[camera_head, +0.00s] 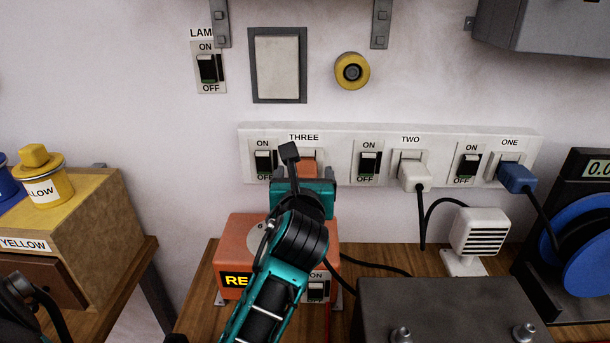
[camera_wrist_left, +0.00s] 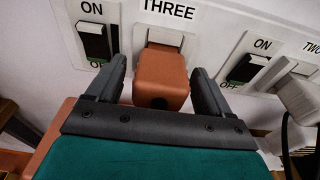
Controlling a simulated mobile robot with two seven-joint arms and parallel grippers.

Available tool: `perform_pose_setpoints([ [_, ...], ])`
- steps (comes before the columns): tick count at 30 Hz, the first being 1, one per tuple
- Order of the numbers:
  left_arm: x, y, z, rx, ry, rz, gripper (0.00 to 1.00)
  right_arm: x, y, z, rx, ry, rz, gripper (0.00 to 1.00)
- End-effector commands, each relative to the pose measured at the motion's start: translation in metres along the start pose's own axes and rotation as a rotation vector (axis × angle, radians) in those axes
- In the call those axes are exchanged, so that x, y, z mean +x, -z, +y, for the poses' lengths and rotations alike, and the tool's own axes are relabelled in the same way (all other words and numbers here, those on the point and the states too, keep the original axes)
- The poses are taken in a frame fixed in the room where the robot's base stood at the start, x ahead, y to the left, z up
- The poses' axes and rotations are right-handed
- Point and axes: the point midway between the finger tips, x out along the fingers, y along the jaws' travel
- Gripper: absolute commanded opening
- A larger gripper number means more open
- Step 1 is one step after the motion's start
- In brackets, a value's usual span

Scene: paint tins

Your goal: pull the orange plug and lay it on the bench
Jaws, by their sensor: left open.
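The orange plug (camera_head: 309,165) sits in the wall socket marked THREE, partly hidden by my left arm in the head view. My left gripper (camera_head: 305,178) is in front of that socket. In the left wrist view the orange plug (camera_wrist_left: 162,78) lies between the two open fingers of my left gripper (camera_wrist_left: 160,80), with a gap showing on each side. The wooden bench (camera_head: 376,258) runs below the socket strip.
The white plug (camera_head: 414,176) is in socket TWO and the blue plug (camera_head: 517,178) in socket ONE. An orange box (camera_head: 238,232) stands on the bench under my left arm. A white vented device (camera_head: 480,232) and a dark box (camera_head: 450,300) stand to the right.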

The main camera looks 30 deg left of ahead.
Motion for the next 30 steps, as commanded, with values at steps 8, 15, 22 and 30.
perform_pose_setpoints([
  [8, -0.0001, 0.0001, 0.0001, 0.000, 0.000, 0.000, 0.75, 0.0000, 0.0000, 0.0001, 0.000, 0.000, 0.000, 0.43],
  [15, 0.0000, 0.0001, 0.0001, 0.000, 0.000, 0.000, 0.52, -0.0001, -0.0002, 0.0006, -0.002, 0.000, -0.001, 0.43],
  [22, 0.0000, 0.0000, 0.0001, 0.000, 0.000, 0.000, 0.30, -0.0001, -0.0003, 0.0008, -0.003, 0.000, -0.001, 0.43],
  [30, 0.0001, -0.0002, 0.0002, 0.000, 0.000, 0.000, 0.36, -0.0001, -0.0004, 0.0008, -0.003, 0.000, -0.001, 0.43],
])
